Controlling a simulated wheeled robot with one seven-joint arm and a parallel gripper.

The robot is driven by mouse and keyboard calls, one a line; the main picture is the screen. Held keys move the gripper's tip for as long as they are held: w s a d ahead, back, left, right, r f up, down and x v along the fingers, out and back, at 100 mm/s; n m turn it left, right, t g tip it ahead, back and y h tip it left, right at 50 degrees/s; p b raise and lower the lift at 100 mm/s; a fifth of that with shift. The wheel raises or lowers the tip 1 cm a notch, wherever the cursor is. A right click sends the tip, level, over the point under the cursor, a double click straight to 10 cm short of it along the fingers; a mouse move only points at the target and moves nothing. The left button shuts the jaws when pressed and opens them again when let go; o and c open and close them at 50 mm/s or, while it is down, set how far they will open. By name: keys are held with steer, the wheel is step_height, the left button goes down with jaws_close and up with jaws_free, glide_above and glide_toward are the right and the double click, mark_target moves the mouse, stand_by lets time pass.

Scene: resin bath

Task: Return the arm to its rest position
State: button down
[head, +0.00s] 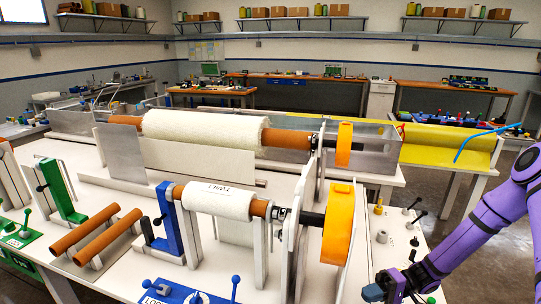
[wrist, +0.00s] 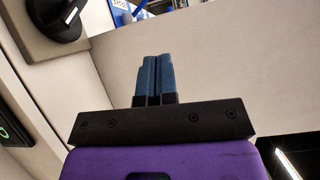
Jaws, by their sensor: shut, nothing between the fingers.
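My purple arm (head: 485,225) reaches in from the right edge in the head view, with its end low at the front right of the bench. My gripper (head: 372,293) shows there beside the bench's front right part. In the wrist view my gripper (wrist: 153,62) has its two blue fingers side by side, pressed together, with nothing held between them. The fingers are apart from every object I can see.
A white bench (head: 90,183) holds a white roll (head: 205,130) on a brown core and a smaller roll (head: 217,201) in front. Orange wheels (head: 338,225) and upright plates stand left of my gripper. Small knobs (head: 413,222) stand on the bench near my arm. A yellow roll (head: 450,143) lies behind.

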steer(key=s+d+r+n+h, duration=0.15)
steer(key=r+h, duration=0.45)
steer(key=r, duration=0.7)
steer(key=s+d+r+h, duration=0.1)
steer(key=s+r+h, duration=0.2)
steer(key=r+h, duration=0.7)
steer(key=s+r+m+t, duration=0.1)
steer(key=s+r+t, duration=0.3)
steer(key=s+r, duration=0.3)
steer(key=s+r+m+t+h, duration=0.1)
steer(key=s+r+t, duration=0.4)
steer(key=r, duration=0.8)
steer(key=shift+s+d+r+m, duration=0.35)
steer(key=shift+s+m, duration=0.1)
steer(key=shift+s, duration=1.15)
steer(key=c, duration=1.8)
jaws_free()
steer(key=shift+c, duration=0.2)
